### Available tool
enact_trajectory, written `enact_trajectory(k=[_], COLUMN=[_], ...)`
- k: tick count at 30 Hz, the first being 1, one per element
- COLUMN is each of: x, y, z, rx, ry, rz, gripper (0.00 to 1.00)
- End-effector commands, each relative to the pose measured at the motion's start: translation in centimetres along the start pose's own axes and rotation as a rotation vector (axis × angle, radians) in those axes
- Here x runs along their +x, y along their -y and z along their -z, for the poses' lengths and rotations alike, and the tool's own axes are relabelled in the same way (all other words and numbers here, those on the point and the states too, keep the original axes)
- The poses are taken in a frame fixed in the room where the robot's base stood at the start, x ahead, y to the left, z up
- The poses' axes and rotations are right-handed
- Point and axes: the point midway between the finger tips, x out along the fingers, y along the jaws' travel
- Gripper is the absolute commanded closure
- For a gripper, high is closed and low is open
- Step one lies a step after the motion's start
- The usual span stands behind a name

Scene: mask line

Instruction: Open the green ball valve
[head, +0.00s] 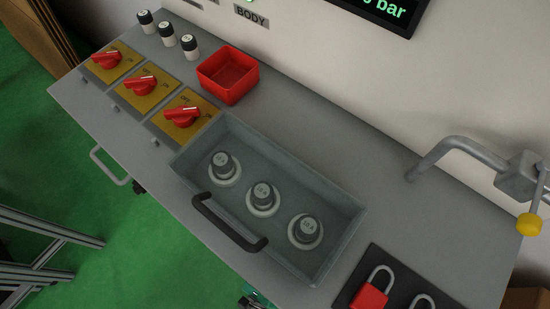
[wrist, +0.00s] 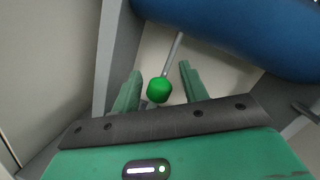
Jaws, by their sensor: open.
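The green ball valve's handle shows in the wrist view as a thin grey lever with a round green knob (wrist: 160,90) at its near end. My gripper (wrist: 161,68) is open. Its two green fingers stand to the left and right of the knob, with a gap on each side in the picture. I cannot tell the exact depth of the knob between the fingers. The valve body is not clearly visible. Neither my gripper nor the green knob shows in the head view.
A large blue cylinder (wrist: 235,35) crosses close beyond the fingers, beside grey frame bars. The head view shows a grey bench with a handled tray (head: 335,258), a red bin (head: 228,75), red rotary switches, a red padlock (head: 369,297) and a pipe with a yellow knob (head: 529,224).

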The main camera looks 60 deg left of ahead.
Motion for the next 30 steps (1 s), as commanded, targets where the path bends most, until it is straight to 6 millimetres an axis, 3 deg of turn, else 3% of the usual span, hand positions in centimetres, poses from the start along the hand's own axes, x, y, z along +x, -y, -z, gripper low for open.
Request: enact_trajectory(k=[6, 10, 30], x=[-4.6, -6.3, -6.8], y=[0.0, 0.0, 0.0], z=[0.0, 0.0, 0.0], rx=[0.000, 0.001, 0.000], ry=[-0.003, -0.002, 0.000], rz=[-0.003, -0.001, 0.000], gripper=[0.56, 0.56, 0.56])
